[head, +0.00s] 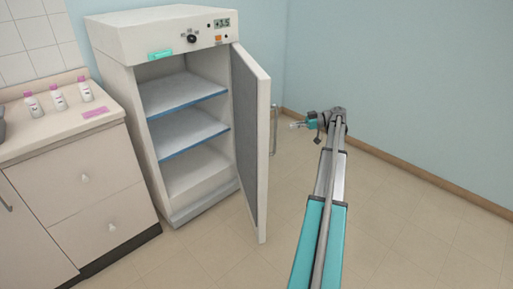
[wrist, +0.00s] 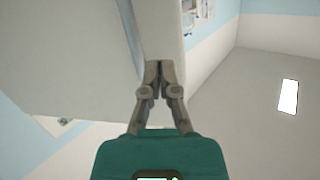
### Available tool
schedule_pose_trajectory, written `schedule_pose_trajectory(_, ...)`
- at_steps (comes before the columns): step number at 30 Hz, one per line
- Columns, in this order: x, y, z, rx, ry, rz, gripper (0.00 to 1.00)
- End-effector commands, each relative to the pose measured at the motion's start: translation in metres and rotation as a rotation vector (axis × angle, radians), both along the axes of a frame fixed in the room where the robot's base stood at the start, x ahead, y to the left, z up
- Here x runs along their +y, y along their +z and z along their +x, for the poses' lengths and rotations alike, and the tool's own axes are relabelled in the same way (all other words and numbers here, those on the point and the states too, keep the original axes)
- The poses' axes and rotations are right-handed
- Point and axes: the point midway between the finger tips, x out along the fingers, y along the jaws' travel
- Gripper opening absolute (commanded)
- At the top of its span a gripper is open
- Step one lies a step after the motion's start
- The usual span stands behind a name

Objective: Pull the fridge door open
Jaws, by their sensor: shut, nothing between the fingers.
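The white fridge (head: 135,45) stands against the back wall in the head view. Its door (head: 256,150) stands wide open, swung out to the right, showing the grey inner face. The handle (head: 275,128) shows as a thin upright bar on the door's outer side. My gripper (head: 293,125) is just right of the handle, apart from it. In the wrist view my gripper (wrist: 160,65) is shut and empty, with its tips in front of a pale edge or panel; I cannot tell whether they touch it.
Inside the fridge are two blue-edged shelves (head: 182,95), both empty. A beige counter (head: 70,122) at the left holds several pink-capped bottles (head: 58,97) and a pink item (head: 95,112). The tiled floor (head: 400,215) at the right is clear.

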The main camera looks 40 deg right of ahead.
Motion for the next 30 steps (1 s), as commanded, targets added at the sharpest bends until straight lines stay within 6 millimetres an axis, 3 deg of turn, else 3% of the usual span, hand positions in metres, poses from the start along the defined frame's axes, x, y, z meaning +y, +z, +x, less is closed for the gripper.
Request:
schedule_pose_trajectory(1,0.022,-0.010,-0.002,0.048,0.009,-0.020,0.00)
schedule_pose_trajectory(3,0.043,-0.024,-0.003,0.121,0.019,-0.055,0.00)
schedule_pose_trajectory(11,0.100,-0.066,-0.015,0.357,0.042,-0.174,0.00)
schedule_pose_trajectory(22,0.188,-0.088,0.011,0.609,0.033,-0.219,0.00)
schedule_pose_trajectory(30,0.249,-0.104,0.020,0.781,0.002,-0.271,0.00)
